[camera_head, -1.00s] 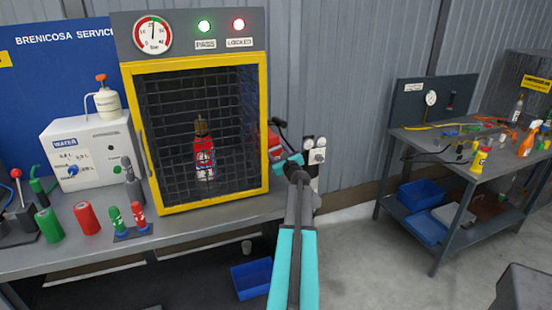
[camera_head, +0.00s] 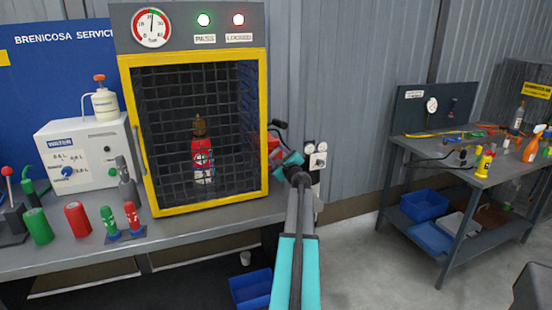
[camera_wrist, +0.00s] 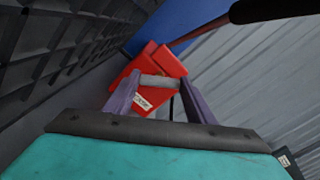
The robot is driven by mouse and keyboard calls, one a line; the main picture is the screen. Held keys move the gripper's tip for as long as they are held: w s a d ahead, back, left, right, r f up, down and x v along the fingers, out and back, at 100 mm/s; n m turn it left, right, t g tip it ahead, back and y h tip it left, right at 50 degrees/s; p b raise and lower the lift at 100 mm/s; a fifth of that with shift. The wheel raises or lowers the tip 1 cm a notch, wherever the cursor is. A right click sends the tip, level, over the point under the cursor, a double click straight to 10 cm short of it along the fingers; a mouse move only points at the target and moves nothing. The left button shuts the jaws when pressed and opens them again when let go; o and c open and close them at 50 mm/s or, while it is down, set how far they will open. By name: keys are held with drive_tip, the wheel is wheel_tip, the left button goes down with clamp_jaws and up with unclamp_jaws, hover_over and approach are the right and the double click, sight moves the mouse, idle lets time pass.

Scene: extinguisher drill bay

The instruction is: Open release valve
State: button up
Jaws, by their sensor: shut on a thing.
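The release valve (camera_head: 273,143) is a red body on the right side wall of the yellow-framed test cage (camera_head: 263,110). In the wrist view it is a red block (camera_wrist: 170,62) with a small white label. My gripper (camera_wrist: 160,82) has its two purple fingers shut on a short grey cylindrical handle in front of the red block. In the head view my gripper (camera_head: 287,163) is beside the cage's right wall, and my arm partly hides the handle. A red extinguisher (camera_head: 203,160) with a brass top stands upright inside the closed mesh cage.
A pressure gauge (camera_head: 151,28), a PASS light (camera_head: 204,20) and a LOCKED light (camera_head: 238,20), both lit, sit above the cage. A dark rod with a red shaft (camera_wrist: 270,10) crosses the wrist view's top right. A side table (camera_head: 470,165) stands right, with open floor before it.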

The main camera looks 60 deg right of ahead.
drive_tip(key=shift+w+a, duration=0.1)
drive_tip(key=o, duration=1)
drive_tip(key=shift+o, duration=0.2)
drive_tip(key=shift+s, duration=0.2)
drive_tip(key=shift+b+v, duration=0.75)
drive_tip(key=shift+v, duration=6.05)
